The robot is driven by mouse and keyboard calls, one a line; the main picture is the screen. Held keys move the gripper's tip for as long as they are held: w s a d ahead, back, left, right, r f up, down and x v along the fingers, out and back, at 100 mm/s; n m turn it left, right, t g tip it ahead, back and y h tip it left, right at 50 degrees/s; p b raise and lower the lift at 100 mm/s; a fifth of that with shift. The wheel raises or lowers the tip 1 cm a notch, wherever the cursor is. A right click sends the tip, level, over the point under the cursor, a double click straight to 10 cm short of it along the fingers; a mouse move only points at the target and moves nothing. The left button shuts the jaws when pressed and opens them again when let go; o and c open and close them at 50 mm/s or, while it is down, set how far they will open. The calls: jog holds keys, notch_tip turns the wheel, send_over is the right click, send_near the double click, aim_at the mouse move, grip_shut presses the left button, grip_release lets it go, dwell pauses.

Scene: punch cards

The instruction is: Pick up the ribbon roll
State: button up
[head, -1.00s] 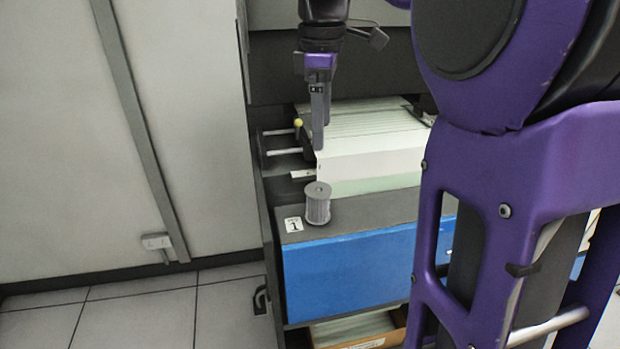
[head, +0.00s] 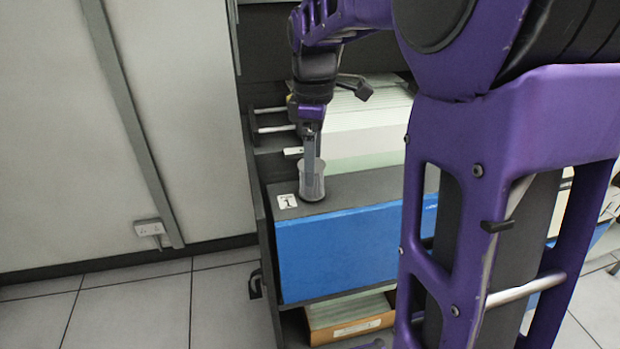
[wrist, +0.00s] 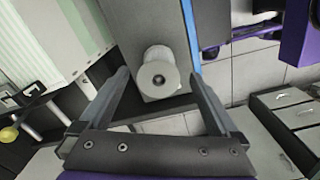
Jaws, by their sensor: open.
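The ribbon roll (head: 316,183) is a grey spool standing upright on the dark top of the blue-fronted cabinet, beside a white label marked 1. In the wrist view my gripper (wrist: 160,85) is open, with one finger on each side of the roll and visible gaps between. No contact shows.
The blue panel (head: 345,250) fronts the cabinet. A block of pale cards (head: 365,125) stands behind the roll. Metal rods and a yellow knob (wrist: 9,134) lie to the side. A cardboard box (head: 350,322) of cards sits below. Tiled floor is clear at the left.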

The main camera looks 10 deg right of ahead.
aim_at(317, 192)
notch_tip(317, 192, down, 4)
jog(key=shift+w+a+b, duration=0.1)
jog(key=shift+w+b, duration=0.05)
jog(key=shift+b, duration=0.15)
grip_shut()
dwell(0.3)
